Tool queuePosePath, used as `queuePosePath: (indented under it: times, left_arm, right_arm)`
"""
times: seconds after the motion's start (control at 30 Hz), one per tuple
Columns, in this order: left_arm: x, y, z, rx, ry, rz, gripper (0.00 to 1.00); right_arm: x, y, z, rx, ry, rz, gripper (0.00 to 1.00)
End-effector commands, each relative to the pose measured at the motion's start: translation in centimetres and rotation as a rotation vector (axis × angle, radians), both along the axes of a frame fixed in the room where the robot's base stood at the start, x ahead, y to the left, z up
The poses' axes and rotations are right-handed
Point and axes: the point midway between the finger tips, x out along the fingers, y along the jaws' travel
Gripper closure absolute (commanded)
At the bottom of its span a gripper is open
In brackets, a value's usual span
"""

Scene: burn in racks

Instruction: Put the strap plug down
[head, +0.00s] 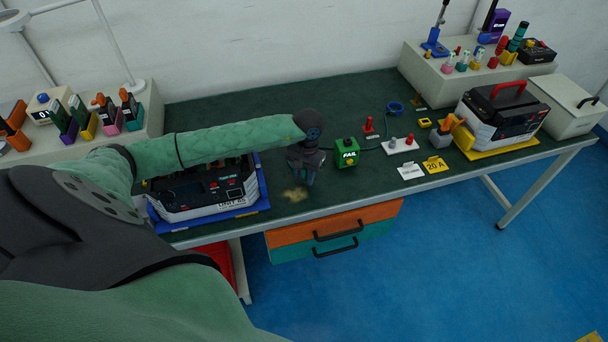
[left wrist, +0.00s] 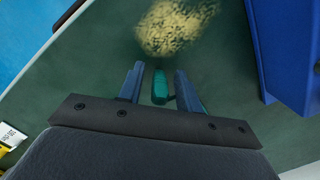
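My left gripper (head: 304,172) points down over the green bench top, between a boxed unit and the green FAIL box. In the left wrist view its two fingers (left wrist: 158,88) stand apart. A small teal piece (left wrist: 160,88), which looks like the strap plug, lies between the fingers with a narrow gap visible on each side. I cannot tell whether it rests on the bench top. In the head view the plug is hidden by the gripper. My right gripper is not in view.
A boxed unit on a blue tray (head: 253,211) stands left of the gripper. The green FAIL box (head: 347,153) stands close on the right. A worn yellowish patch (head: 295,194) marks the bench near the front edge. Another unit (head: 502,113) stands at the right; the back middle is clear.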

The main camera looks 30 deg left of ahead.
Motion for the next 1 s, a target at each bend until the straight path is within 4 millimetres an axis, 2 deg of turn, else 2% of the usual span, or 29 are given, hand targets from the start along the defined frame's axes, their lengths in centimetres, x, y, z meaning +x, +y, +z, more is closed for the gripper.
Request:
queuePosePath:
  times: [0.13,0.47,0.67,0.83,0.9,1.0]
  left_arm:
    - [0.0,0.0,0.0,0.0,0.0,0.0,0.64]
    - [0.0,0.0,0.2,0.0,0.0,0.0,0.64]
    - [0.1,0.0,0.7,0.0,-0.001,0.0,0.64]
    - [0.2,0.0,1.6,0.0,-0.002,0.0,0.64]
    - [0.3,0.1,2.1,0.0,-0.002,0.0,0.64]
    - [0.4,0.0,3.1,0.001,-0.002,-0.001,0.64]
  right_arm:
    - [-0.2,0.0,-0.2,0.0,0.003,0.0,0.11]
    - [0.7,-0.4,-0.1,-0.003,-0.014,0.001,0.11]
    - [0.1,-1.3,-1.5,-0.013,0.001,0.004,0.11]
    - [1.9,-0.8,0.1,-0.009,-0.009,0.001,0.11]
    - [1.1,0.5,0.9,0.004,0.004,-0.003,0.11]
    - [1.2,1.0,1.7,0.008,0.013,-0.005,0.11]
